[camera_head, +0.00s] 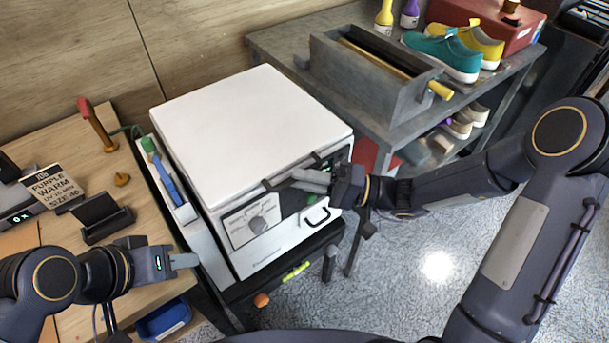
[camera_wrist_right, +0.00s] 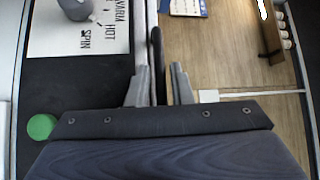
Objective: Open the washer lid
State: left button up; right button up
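The washer (camera_head: 262,222) is a white box with a dial on its front, and its flat white lid (camera_head: 250,125) is down. A black bar handle (camera_head: 278,184) runs along the lid's front edge. My right gripper (camera_head: 305,182) is at this handle. In the right wrist view, its two grey fingers (camera_wrist_right: 160,88) stand apart, with the dark handle (camera_wrist_right: 157,50) between them and a visible gap on the right finger's side. My left gripper (camera_head: 184,261) is low at the left, away from the washer lid; its fingers overlap, so their opening is unclear.
A wooden table (camera_head: 75,165) with a card and small stands is at the left. A narrow holder with a blue brush (camera_head: 165,183) stands beside the washer. A grey bench (camera_head: 290,40) at the back right bears a metal trough (camera_head: 365,80) and sneakers (camera_head: 445,55).

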jog(key=shift+a, duration=0.15)
grip_shut()
